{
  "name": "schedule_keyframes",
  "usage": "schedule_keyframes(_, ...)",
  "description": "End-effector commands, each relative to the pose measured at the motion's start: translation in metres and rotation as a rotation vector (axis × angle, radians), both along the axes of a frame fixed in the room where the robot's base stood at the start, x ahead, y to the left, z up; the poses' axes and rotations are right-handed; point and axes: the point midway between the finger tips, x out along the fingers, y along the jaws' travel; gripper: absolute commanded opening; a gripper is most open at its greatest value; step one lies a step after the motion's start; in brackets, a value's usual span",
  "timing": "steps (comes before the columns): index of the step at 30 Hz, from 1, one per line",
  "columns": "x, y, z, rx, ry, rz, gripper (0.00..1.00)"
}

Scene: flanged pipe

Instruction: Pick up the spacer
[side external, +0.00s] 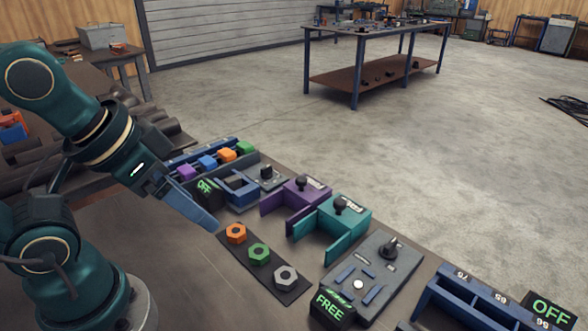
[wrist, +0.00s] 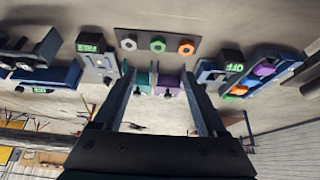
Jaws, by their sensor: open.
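My gripper (side external: 205,218) is over the workbench at the left, pointing down to the right, its tips near the dark nut strip. In the wrist view its two fingers (wrist: 157,72) are apart with nothing held between them. No part is clearly recognisable as the spacer. A blue rack (side external: 480,297) with numbered slots, 75 and 65 among them, stands at the lower right, well away from my gripper. It also shows at the left of the wrist view (wrist: 62,77). Whether a spacer lies in its slots, I cannot tell.
Orange (side external: 236,233), green (side external: 259,252) and grey (side external: 285,277) hex nuts lie on a dark strip. Purple (side external: 300,190) and teal (side external: 346,218) fixtures with black knobs stand behind. A grey plate (side external: 385,270) with a FREE display (side external: 330,306) is right of them.

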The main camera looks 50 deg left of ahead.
Motion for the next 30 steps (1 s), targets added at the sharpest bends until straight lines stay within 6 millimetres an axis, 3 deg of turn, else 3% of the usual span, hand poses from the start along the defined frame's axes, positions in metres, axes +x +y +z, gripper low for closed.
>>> schedule_keyframes(12,0.0,0.0,0.0,0.0,0.0,0.0,0.74)
schedule_keyframes(14,0.0,0.0,0.0,0.0,0.0,0.0,0.9)
schedule_keyframes(26,0.0,0.0,0.0,0.02,0.002,-0.04,0.9)
schedule_keyframes(30,0.013,-0.004,0.02,0.07,-0.047,-0.163,0.9)
